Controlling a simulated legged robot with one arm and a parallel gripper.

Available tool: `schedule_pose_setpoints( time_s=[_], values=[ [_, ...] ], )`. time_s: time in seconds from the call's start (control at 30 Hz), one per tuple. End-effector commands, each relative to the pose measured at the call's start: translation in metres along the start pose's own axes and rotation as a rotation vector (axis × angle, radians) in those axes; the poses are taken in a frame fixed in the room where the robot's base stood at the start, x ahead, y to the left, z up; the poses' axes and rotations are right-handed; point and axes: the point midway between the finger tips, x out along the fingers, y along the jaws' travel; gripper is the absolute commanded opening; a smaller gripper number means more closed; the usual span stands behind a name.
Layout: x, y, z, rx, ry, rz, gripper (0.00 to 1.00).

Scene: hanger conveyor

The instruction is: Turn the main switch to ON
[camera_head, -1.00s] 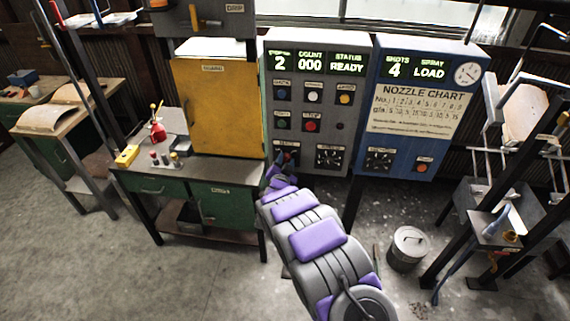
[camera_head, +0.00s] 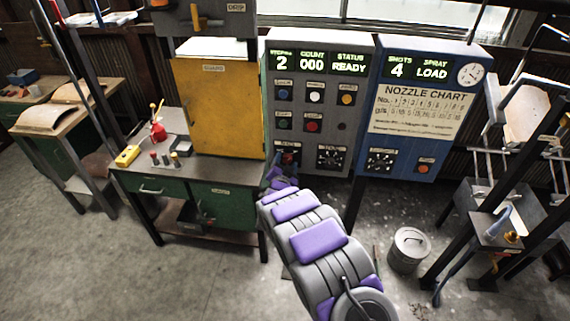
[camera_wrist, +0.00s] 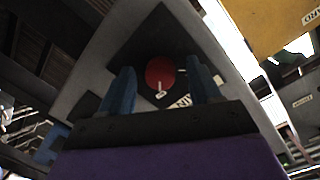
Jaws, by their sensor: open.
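The main switch (camera_wrist: 160,72) is a round red knob with a small white pointer mark, set on a black diamond-shaped plate in the wrist view. A label beside it is partly hidden by a finger. In the head view the switch (camera_head: 288,159) is a small red spot at the lower left of the grey control panel (camera_head: 345,190). My gripper (camera_wrist: 163,82) is open, with one blue finger on each side of the knob in the picture. I cannot tell whether either finger touches it. In the head view my gripper (camera_head: 278,176) is just below the switch.
The panel carries several buttons, a black dial (camera_head: 331,157) right of the switch and a lit display reading READY. A blue nozzle-chart panel (camera_head: 415,150) stands to the right. A yellow cabinet (camera_head: 215,108) on a green workbench (camera_head: 225,205) stands close on the left.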

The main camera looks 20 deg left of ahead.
Motion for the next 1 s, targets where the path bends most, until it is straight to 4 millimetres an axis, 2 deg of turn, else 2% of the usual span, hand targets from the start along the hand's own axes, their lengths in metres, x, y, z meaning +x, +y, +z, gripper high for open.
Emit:
schedule_pose_setpoints(
  time_s=[0.27, 0.43, 1.0],
  values=[
    [-0.002, 0.000, -0.003, 0.001, 0.003, -0.001, 0.62],
    [-0.015, -0.001, -0.003, 0.000, 0.003, -0.002, 0.62],
    [-0.106, -0.002, 0.001, -0.002, 0.000, -0.002, 0.62]
  ],
)
